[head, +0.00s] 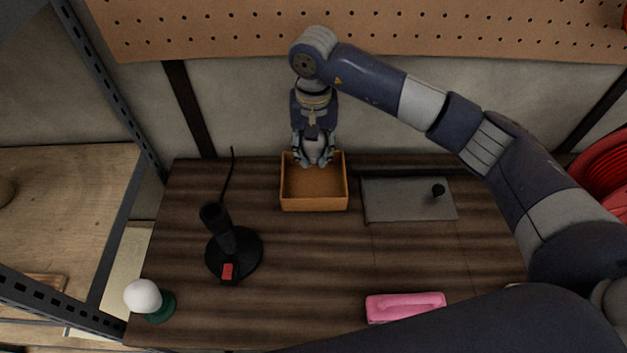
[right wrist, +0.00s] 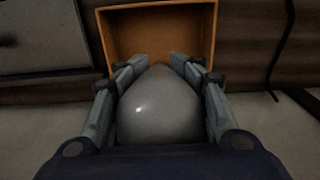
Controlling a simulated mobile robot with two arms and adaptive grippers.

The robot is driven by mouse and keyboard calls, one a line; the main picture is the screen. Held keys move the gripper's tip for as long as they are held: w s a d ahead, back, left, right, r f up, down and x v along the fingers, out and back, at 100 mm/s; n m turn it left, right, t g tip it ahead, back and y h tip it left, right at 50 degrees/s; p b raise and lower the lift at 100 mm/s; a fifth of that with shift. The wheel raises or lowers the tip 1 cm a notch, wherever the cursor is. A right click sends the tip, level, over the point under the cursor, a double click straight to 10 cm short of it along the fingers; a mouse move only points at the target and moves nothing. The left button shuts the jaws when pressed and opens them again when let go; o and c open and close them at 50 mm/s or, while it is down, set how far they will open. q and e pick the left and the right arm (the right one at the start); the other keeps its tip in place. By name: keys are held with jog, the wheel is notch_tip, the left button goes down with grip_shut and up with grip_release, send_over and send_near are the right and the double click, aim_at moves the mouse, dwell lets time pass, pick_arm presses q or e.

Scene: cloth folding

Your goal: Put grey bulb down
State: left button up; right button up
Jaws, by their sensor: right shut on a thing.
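My right gripper (head: 314,160) is shut on the grey bulb (head: 315,147), over the back part of an open orange-brown box (head: 314,204) on the table. In the right wrist view the grey bulb (right wrist: 158,108) sits between the two fingers (right wrist: 160,62), rounded and pale. The box (right wrist: 207,50) shows beyond the fingertips there, and its visible inside looks empty. Whether the bulb touches the box cannot be told. My left gripper is not in view.
A black lamp base (head: 234,254) with a red switch stands left of the box. A white bulb on a green base (head: 158,304) is at the front left. A grey plate (head: 400,200) lies right of the box, and a pink folded cloth (head: 405,307) lies at the front.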

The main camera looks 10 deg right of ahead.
aim_at(314, 186)
notch_tip(314, 186, down, 8)
jog(key=shift+f+p, duration=0.15)
jog(key=shift+p, duration=1.05)
jog(key=shift+f, duration=0.1)
jog(key=shift+f+b, duration=0.55)
jog(key=shift+b, duration=0.4)
jog(key=o, duration=1.3)
